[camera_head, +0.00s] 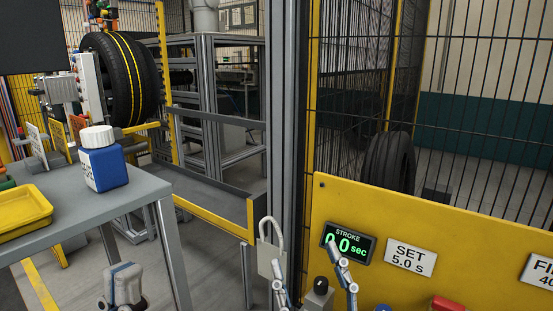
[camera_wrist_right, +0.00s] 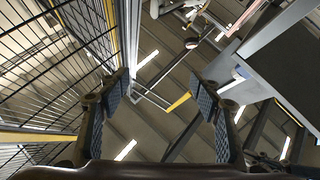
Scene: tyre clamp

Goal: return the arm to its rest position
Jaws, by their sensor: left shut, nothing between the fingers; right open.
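My right gripper (camera_head: 308,256) is at the bottom middle of the head view, its two fingers spread in front of the yellow panel (camera_head: 450,236). It is open, and in the right wrist view (camera_wrist_right: 162,80) nothing sits between its padded fingers. Its left finger overlaps a grey padlock (camera_head: 268,259) in the head view; I cannot tell whether they touch. My left gripper (camera_head: 122,272) is at the lower left, in front of the grey table (camera_head: 150,190). It is shut and empty.
A blue bottle with a white cap (camera_head: 101,160) and a yellow tray (camera_head: 22,210) stand on the table. The panel carries a display reading 0.0 sec (camera_head: 348,243). Behind it are a mesh fence (camera_head: 480,130) and a tyre (camera_head: 390,162). Another tyre (camera_head: 122,80) is at upper left.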

